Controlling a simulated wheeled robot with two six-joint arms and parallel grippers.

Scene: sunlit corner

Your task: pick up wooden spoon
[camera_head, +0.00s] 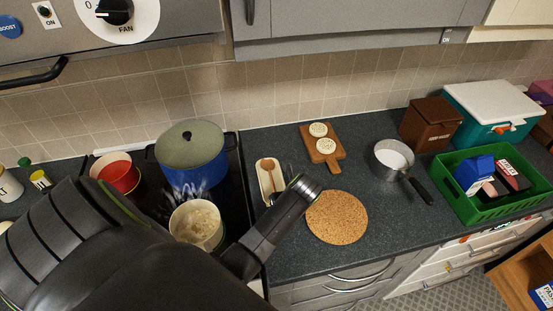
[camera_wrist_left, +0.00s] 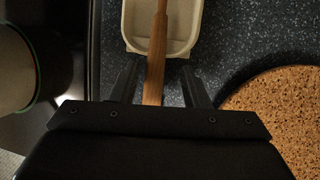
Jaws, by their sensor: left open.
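The wooden spoon (camera_wrist_left: 155,68) lies with its bowl end in a cream spoon rest, and its handle runs down between the fingers of my left gripper (camera_wrist_left: 160,85) in the wrist view. The fingers are open, one on each side of the handle, with gaps visible. In the head view the spoon (camera_head: 269,178) shows in the spoon rest (camera_head: 261,188) right of the stove, and my left arm hides the handle's end. My left gripper (camera_head: 273,200) is at the near end of the rest. My right gripper is not in view.
A round cork mat (camera_head: 337,217) lies right of the gripper. A cream pot (camera_head: 196,224), a blue pot (camera_head: 188,165) and a red pot (camera_head: 117,174) stand left. A board (camera_head: 322,147), a saucepan (camera_head: 391,160) and a green crate (camera_head: 492,211) are farther right.

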